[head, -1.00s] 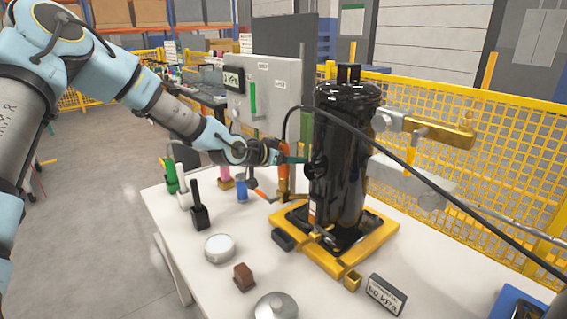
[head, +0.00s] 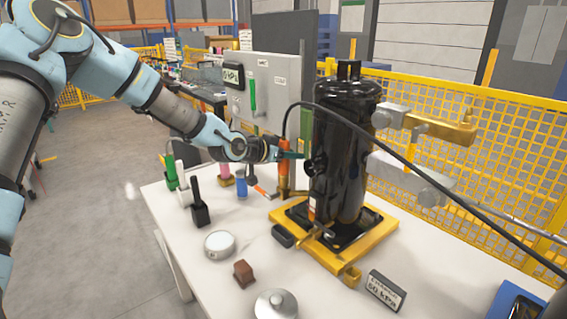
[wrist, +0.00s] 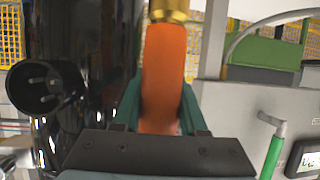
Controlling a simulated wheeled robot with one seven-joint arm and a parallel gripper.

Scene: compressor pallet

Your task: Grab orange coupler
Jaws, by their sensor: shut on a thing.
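The orange coupler (head: 284,158) is an upright orange cylinder with a brass end, joined to a black hose, just left of the black compressor (head: 340,150). My gripper (head: 288,156) reaches in from the left and is shut on the coupler. In the wrist view the orange coupler (wrist: 163,75) stands between the two green fingers of my gripper (wrist: 160,105), its brass end at the top edge. The black compressor (wrist: 85,80) fills the left of that view, with its dark round port facing the camera. Its yellow base plate (head: 375,238) rests on the white table.
A grey panel (head: 275,85) stands behind. The black hose (head: 400,160) arcs across to the right.

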